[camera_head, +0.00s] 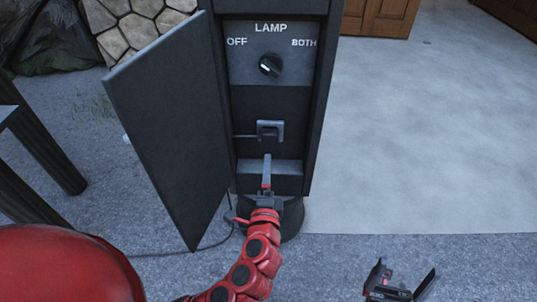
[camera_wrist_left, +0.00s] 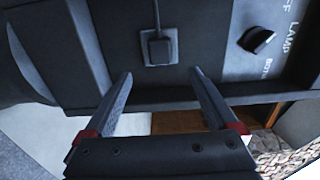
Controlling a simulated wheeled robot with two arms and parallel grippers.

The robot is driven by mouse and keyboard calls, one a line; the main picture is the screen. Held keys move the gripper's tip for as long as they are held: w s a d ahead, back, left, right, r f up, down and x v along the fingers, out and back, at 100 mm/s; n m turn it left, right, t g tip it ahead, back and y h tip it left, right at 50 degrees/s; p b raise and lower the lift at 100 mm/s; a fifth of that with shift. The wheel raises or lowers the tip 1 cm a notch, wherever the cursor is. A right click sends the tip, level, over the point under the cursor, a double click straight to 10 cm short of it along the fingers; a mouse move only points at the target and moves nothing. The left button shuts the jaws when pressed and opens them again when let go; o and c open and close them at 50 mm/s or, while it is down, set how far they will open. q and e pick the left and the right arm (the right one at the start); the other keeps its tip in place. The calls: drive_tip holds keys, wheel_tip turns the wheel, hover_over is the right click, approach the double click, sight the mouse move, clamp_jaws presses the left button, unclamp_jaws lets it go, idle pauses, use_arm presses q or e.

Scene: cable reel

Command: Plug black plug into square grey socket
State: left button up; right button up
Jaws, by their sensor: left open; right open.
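The square grey socket (camera_head: 278,125) is set in the dark recess of a lamp post, below the switch panel. The black plug (camera_head: 269,132) sits at the socket's face, its thin cable running left; I cannot tell how deep it is seated. In the left wrist view the plug (camera_wrist_left: 159,50) is against the grey socket plate (camera_wrist_left: 145,60), with the cable leading up. My left gripper (camera_head: 267,170) is open and empty, just below the plug in the head view. Its spread fingers (camera_wrist_left: 160,76) are apart from the plug. My right gripper (camera_head: 406,275) is open and empty at the lower right.
An open dark door (camera_head: 170,120) stands left of the recess. A panel marked LAMP with a black knob (camera_head: 270,66) is above the socket. A loose cable (camera_head: 200,246) lies on the ground. Pale pavement (camera_head: 430,130) on the right is clear.

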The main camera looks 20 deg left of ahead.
use_arm(q)
drive_tip(key=p+v, duration=0.1)
drive_tip(key=v, duration=0.4)
idle(0.4)
